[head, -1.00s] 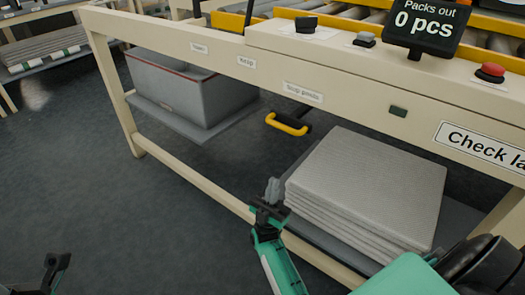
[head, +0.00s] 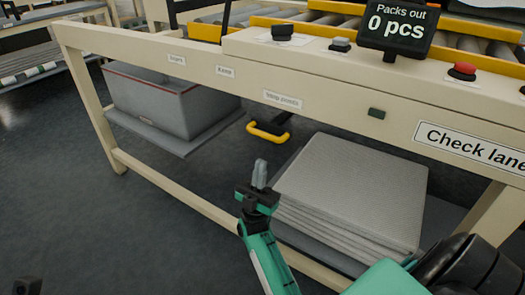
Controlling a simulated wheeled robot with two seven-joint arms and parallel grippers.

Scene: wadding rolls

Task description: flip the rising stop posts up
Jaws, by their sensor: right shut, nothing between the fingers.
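A yellow handle (head: 268,133) on a dark arm hangs under the bench's front rail, below a small label (head: 283,100) that seems to read "Stop posts". I cannot make out the stop posts themselves. My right gripper (head: 260,166) is shut and empty, its grey fingertips pointing up. In the picture it is just below the handle and apart from it. A dark tip of what seems to be my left gripper (head: 27,286) shows at the bottom left edge; its jaws cannot be made out.
A stack of grey sheets (head: 350,190) lies on the low shelf, right of my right gripper. A grey bin (head: 170,105) stands on a shelf at left. Above are a black knob (head: 283,32), a red button (head: 463,71) and a "0 pcs" display (head: 396,26). The left floor is clear.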

